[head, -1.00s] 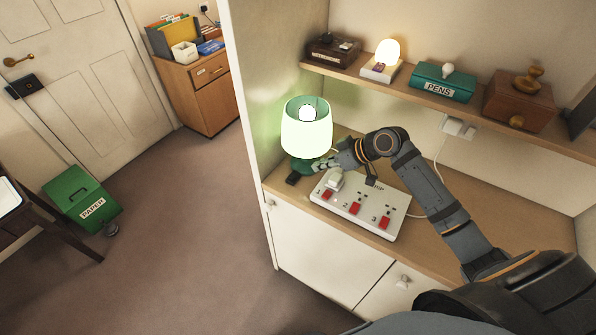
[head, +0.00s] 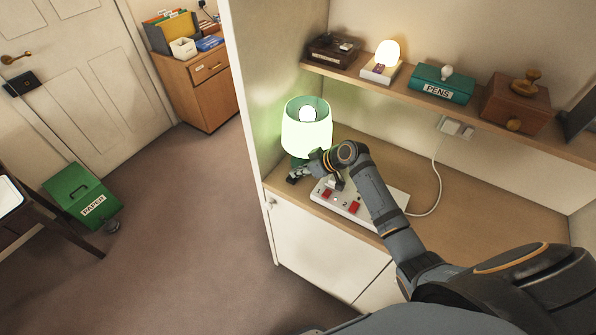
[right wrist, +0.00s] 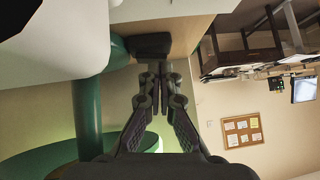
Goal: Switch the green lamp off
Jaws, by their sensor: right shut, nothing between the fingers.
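The green lamp (head: 306,138) stands at the left end of the counter, with its shade and bulb glowing. Its green stem (right wrist: 88,115) shows at the left of the right wrist view, which looks upside down. A small black box (right wrist: 151,45) lies on the counter by the lamp's base, just beyond my fingertips. My right gripper (head: 293,178) is low in front of the lamp base, near the counter's front edge. In the wrist view its fingers (right wrist: 163,74) are together and empty. I cannot tell if they touch the box. My left gripper is out of view.
A white power strip (head: 372,220) with red switches lies right of the lamp, partly hidden under my right arm. The shelf (head: 420,97) above holds a small lit lamp (head: 387,55), a green pens box (head: 442,83) and wooden boxes. The counter's right part is clear.

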